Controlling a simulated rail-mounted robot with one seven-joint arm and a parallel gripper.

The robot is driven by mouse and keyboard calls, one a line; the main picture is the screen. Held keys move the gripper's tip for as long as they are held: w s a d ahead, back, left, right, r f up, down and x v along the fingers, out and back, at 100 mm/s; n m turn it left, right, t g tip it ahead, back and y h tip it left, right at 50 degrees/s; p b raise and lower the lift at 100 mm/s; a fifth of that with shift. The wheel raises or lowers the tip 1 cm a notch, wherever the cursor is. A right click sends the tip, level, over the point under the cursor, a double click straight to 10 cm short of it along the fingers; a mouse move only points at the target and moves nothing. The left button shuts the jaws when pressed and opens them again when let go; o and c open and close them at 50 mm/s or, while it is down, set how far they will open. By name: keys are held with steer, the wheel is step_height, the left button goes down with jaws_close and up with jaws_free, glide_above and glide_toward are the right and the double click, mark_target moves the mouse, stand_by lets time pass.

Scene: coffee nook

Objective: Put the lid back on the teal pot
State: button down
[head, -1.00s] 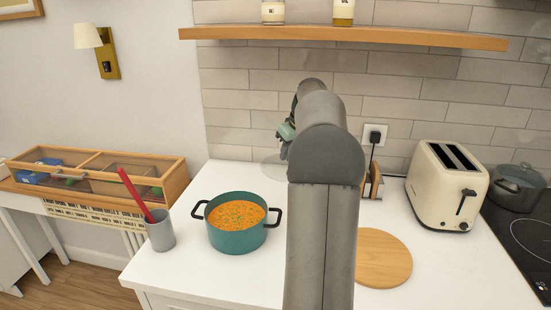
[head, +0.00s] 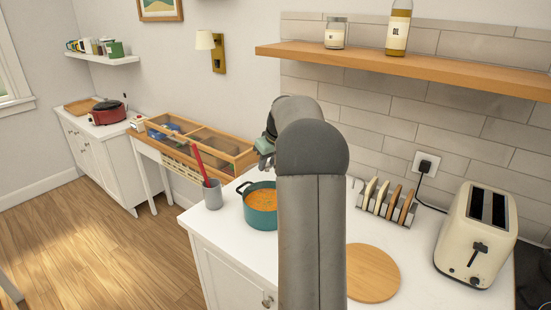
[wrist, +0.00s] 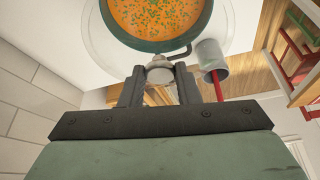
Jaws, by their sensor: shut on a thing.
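The teal pot (head: 261,217) stands on the white counter, uncovered, with orange soup and green flecks in it; its rim and one dark handle also show in the wrist view (wrist: 150,46). My gripper (wrist: 160,74) is shut on the knob of a clear glass lid (wrist: 93,42). In the wrist view the pot's opening shows through the lid. The lid looks held above the pot, but the height is unclear.
A grey cup (head: 213,195) with a red utensil stands close to the pot's left. A round wooden board (head: 372,273), a toast rack (head: 387,203) and a cream toaster (head: 477,235) are to the right. A wooden divided box (head: 200,142) lies behind left. A shelf (head: 400,65) hangs above.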

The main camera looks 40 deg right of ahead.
mark_target(270, 173)
steer(key=shift+b+x, duration=0.55)
steer(key=shift+x, duration=0.3)
steer(key=shift+s+f+b, duration=0.1)
steer(key=shift+f+b, duration=0.75)
steer(key=shift+f, duration=0.35)
steer(key=shift+s+f+b, duration=0.15)
steer(key=shift+f+b, duration=0.7)
steer(key=shift+f, duration=0.35)
steer(key=shift+f+b, duration=0.15)
steer(key=shift+b, duration=0.15)
steer(key=c, duration=0.5)
jaws_free()
steer(key=shift+r+p, duration=2.5)
steer(key=shift+r, duration=1.05)
